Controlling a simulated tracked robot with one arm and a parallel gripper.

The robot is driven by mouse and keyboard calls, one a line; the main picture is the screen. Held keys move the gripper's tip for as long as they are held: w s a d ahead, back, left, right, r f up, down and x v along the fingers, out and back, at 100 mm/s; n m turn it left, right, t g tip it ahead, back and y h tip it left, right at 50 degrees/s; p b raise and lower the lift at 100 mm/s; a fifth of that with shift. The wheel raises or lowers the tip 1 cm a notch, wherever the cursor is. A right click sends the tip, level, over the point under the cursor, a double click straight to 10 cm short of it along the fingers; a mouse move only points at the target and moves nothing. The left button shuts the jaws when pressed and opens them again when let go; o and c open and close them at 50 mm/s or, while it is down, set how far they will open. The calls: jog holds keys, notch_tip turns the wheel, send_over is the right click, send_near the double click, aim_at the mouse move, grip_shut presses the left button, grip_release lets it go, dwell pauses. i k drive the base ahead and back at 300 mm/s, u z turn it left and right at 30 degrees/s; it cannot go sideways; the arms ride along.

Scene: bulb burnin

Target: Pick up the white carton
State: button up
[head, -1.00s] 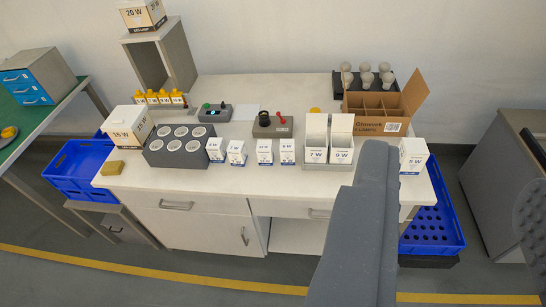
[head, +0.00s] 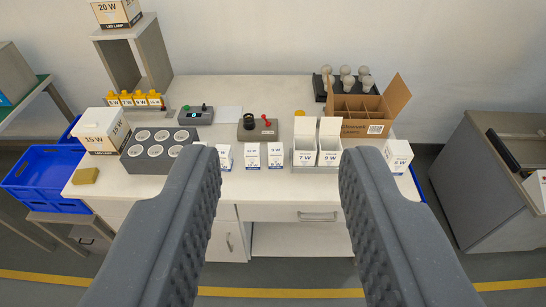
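Several small white cartons stand on the workbench. One white carton (head: 398,156) stands alone at the bench's right end, just beyond my right finger. Two upright cartons, marked 7 W (head: 304,155) and 9 W (head: 329,155), sit in a grey holder with tall white flaps behind them. Left of these stand more small cartons (head: 252,156) (head: 275,156) (head: 224,157); my left finger hides part of that row. My gripper (head: 281,160) is open and empty, its two grey fingers wide apart in the foreground with the bench between and beyond them.
A grey block with round sockets (head: 142,161) and a larger 15 W box (head: 97,145) stand on the left. A brown divided carton (head: 378,110) and a black bulb tray (head: 320,88) are at the back right. Blue crates (head: 40,180) flank the bench, which has bare surface (head: 240,90) behind.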

aim_at(275, 151)
jog(key=u, duration=0.05)
jog(key=i, duration=1)
jog(key=z, duration=0.05)
